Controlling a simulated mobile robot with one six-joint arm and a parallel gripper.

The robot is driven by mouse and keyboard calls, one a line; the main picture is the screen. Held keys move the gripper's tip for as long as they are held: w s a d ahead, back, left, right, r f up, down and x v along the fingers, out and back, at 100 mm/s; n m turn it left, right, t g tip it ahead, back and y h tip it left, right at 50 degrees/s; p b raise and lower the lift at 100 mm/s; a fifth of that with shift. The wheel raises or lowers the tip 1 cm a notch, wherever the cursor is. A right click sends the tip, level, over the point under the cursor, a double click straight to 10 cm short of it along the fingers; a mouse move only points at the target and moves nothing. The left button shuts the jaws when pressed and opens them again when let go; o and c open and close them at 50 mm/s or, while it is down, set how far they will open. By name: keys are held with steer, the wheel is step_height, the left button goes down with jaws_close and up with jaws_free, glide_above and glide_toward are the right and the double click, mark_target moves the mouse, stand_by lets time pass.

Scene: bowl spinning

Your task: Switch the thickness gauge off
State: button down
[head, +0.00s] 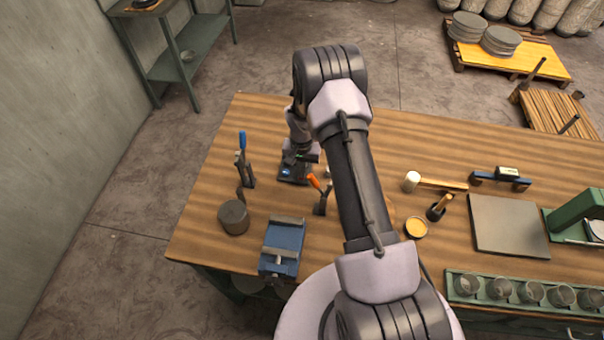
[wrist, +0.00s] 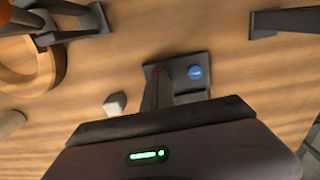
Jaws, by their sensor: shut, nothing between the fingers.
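A small flat dark box with a round blue button (head: 294,174) lies on the table below my gripper. I take it for the thickness gauge, though no label is readable. In the wrist view the box (wrist: 202,60) shows its blue button on the right and a small red mark by my fingertips. My gripper (wrist: 166,78) is shut and empty, with its fingers over the left part of the box. In the head view my gripper (head: 291,160) is just above the box, partly hiding it. I cannot tell whether the fingertips touch it.
An orange-handled clamp (head: 320,197) stands close by on the near right, and a blue-handled one (head: 244,165) on the left. A small pale block (wrist: 115,103) lies beside the box. A blue vise (head: 284,240) and a grey cylinder (head: 234,217) stand nearer me.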

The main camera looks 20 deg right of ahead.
step_height(320, 180, up, 7)
steer(key=p, duration=0.3)
steer(key=shift+f, duration=0.1)
stand_by(0.4)
